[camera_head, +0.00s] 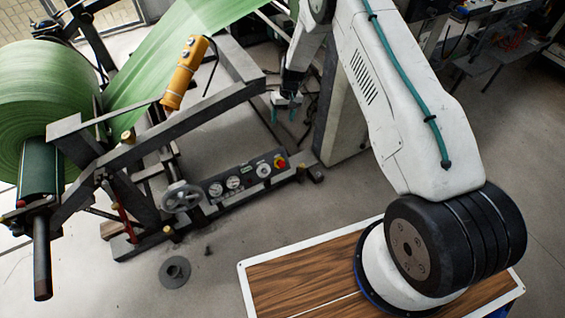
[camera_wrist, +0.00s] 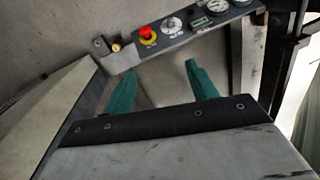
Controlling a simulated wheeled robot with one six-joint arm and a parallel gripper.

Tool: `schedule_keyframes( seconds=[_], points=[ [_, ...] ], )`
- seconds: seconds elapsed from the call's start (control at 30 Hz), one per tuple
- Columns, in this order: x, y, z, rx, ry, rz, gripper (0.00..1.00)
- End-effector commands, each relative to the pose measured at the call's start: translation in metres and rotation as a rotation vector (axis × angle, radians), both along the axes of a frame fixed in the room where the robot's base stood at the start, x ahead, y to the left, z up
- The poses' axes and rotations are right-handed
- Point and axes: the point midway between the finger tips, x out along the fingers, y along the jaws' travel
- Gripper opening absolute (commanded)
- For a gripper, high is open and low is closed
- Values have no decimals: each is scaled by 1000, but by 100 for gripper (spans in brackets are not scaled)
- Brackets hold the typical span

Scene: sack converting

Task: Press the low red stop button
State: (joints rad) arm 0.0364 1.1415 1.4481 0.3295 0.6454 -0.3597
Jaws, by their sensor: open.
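The low red stop button (camera_head: 280,162) sits on a yellow base at the right end of a low control panel (camera_head: 240,180) on the machine's frame. In the wrist view the red button (camera_wrist: 147,32) is upper left of centre, at the left end of the panel (camera_wrist: 185,37). My gripper (camera_head: 290,114) is above and slightly right of the button in the head view. Its two green fingers (camera_wrist: 163,80) are apart with nothing between them. In the wrist view the button lies beyond the fingertips, not touching them.
A large green roll (camera_head: 50,100) and its web fill the left. An orange pendant (camera_head: 185,72) with buttons hangs above the frame. A handwheel (camera_head: 182,196) stands left of the panel. A grey cabinet (camera_head: 343,130) stands close right of my gripper. Open floor lies before the panel.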

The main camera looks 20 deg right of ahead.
Motion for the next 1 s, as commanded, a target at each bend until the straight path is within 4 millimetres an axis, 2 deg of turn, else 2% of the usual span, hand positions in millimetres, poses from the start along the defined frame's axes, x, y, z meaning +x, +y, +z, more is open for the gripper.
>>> schedule_keyframes(
  seconds=[0.03,0.1,0.2,0.3,0.43,0.67,1.0],
  points=[
    [-4,-1,-34,1,11,-2,57],
    [-7,-1,-75,1,9,-1,57],
    [-10,-3,-126,-2,-6,2,57],
    [-14,-4,-164,-5,-23,6,57],
    [-18,-6,-194,-11,-41,12,57],
    [-20,-3,-221,-14,-50,14,57],
    [-20,6,-269,-14,-50,15,57]
  ],
)
